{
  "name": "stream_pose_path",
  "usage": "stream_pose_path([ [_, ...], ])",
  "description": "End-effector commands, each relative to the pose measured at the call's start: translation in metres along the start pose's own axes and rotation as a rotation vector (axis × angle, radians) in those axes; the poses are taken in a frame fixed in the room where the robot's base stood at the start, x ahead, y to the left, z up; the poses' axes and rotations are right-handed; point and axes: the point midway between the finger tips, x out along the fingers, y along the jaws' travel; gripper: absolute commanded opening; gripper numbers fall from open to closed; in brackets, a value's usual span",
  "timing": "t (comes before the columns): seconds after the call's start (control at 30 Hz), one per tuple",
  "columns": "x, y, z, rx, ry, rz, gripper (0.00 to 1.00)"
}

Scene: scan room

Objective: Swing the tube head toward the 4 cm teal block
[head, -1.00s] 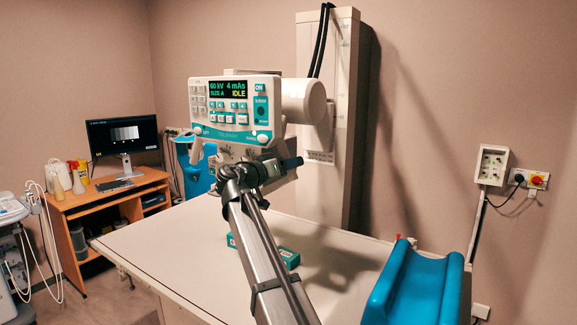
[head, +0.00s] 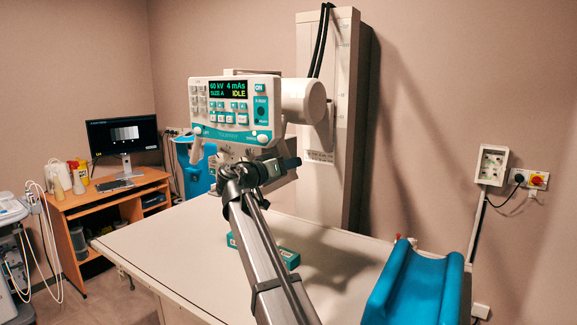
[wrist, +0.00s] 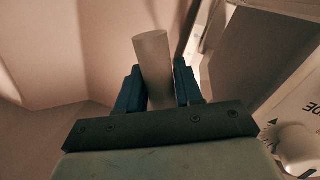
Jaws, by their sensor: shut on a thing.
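The tube head (head: 236,136) hangs above the table on the wall column, its control panel facing me and reading 60 kV, 4 mAs, SIZE A, IDLE. My gripper (wrist: 158,88) has its blue fingers on both sides of a pale round handle (wrist: 153,52) in the wrist view, shut on it. In the head view my gripper is mostly hidden behind my wrist, just under the tube head. A teal block (head: 288,257) with a white label lies on the table below the tube head. My arm hides part of it, and I cannot tell its size.
The white table (head: 165,240) is largely bare. A blue trough-shaped cushion (head: 425,288) lies at its right end. The wall column (head: 335,190) stands behind. A wooden desk (head: 120,195) with a monitor (head: 123,134) is at the left, and wall sockets (head: 529,179) are at the right.

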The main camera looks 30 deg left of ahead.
Motion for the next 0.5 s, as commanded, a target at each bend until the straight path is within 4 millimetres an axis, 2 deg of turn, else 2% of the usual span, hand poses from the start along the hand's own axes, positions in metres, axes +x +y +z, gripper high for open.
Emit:
stream_pose_path([
  [0.17, 0.0, 0.002, -0.001, -0.005, 0.001, 0.001, 0.0],
  [0.4, 0.003, 0.02, -0.009, -0.08, 0.018, 0.009, 0.0],
  [0.5, 0.003, 0.02, -0.01, -0.086, 0.019, 0.01, 0.0],
])
